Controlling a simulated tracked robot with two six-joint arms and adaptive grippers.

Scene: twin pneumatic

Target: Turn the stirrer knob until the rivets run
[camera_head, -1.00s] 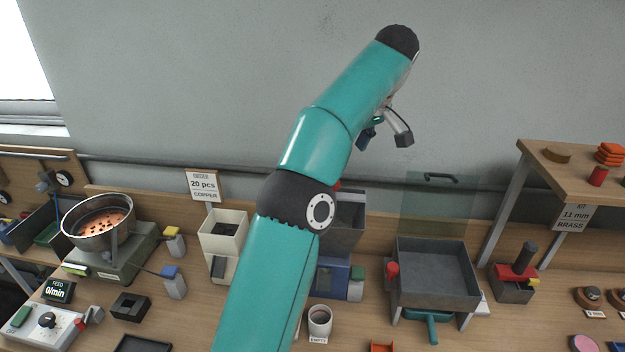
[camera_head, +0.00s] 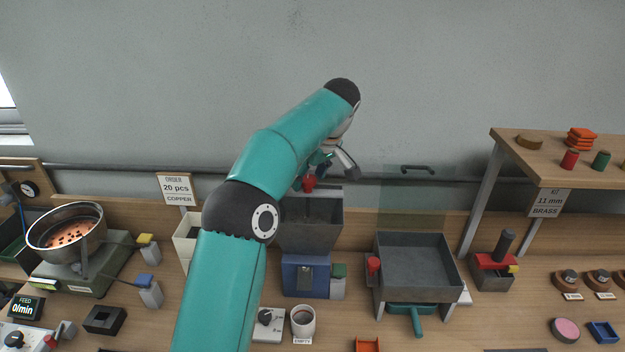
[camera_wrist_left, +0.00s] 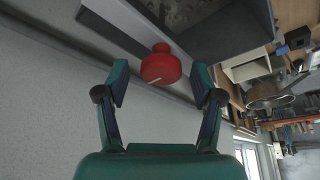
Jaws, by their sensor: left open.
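The red knob (camera_head: 308,183), most likely the stirrer knob, sits at the back of the grey hopper (camera_head: 312,232) above the blue unit. In the left wrist view the knob (camera_wrist_left: 160,66) is a red cap with a pale line on its face. My left gripper (camera_head: 328,168) is open above the back of the hopper. In the left wrist view its two teal fingers (camera_wrist_left: 160,84) stand apart on either side of the knob, with a clear gap on both sides. Part of the hopper is hidden by my left arm. My right gripper is not in view.
A bowl of copper rivets (camera_head: 66,232) stands at the left, near a display (camera_head: 25,307) reading 0/min. A grey tray (camera_head: 415,262) with a clear panel behind it stands right of the hopper. A cup (camera_head: 303,322) is in front. The wooden shelf (camera_head: 565,160) rises at right.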

